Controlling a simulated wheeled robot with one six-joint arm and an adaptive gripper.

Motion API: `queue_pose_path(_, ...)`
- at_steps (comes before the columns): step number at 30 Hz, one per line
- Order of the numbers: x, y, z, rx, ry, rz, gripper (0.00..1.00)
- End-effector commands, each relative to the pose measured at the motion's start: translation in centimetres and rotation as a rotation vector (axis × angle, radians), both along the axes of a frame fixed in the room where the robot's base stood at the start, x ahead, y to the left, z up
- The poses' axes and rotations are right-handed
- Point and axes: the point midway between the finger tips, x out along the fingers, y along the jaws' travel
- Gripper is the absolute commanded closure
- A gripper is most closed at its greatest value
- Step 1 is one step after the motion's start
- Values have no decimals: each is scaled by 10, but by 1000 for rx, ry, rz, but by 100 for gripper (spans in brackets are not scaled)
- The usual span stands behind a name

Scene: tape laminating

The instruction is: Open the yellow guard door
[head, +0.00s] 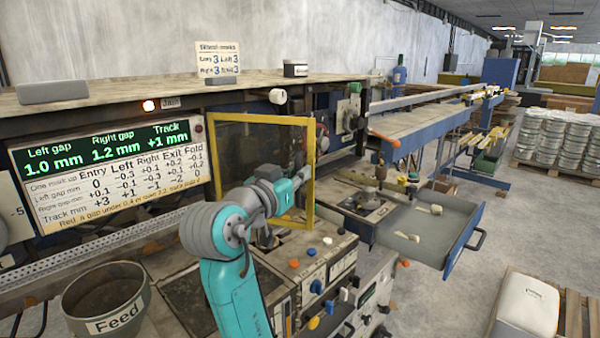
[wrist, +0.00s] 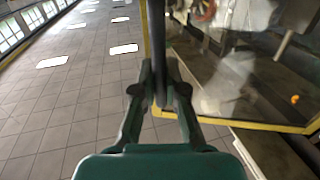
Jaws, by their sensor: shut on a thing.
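The yellow guard door (head: 311,150) is a yellow frame around a see-through dark panel, upright at the middle of the machine in the head view. In the wrist view its yellow frame (wrist: 270,126) runs down the middle and along the bottom right. My gripper (wrist: 162,100) is shut on a dark upright handle bar (wrist: 160,25) beside the door's yellow edge. In the head view my teal arm reaches up to the door's right side, and the grip itself is hard to make out there. How far the door stands open cannot be told.
A screen with gap readings (head: 105,165) stands left of the door. A Feed bin (head: 108,300) is at the lower left. A control panel with knobs (head: 315,275) lies below the door. An open blue drawer (head: 440,235) juts out at right.

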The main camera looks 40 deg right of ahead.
Motion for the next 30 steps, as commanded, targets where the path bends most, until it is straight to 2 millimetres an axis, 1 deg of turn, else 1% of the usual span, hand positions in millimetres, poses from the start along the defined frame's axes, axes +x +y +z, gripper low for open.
queue_pose_path(1,0,8,0,-1,2,-29,100)
queue_pose_path(9,-8,51,0,-1,1,-228,100)
queue_pose_path(15,-10,79,0,-1,0,-221,100)
queue_pose_path(21,-9,96,0,-1,0,-221,100)
queue_pose_path(30,-8,104,0,-1,0,-222,100)
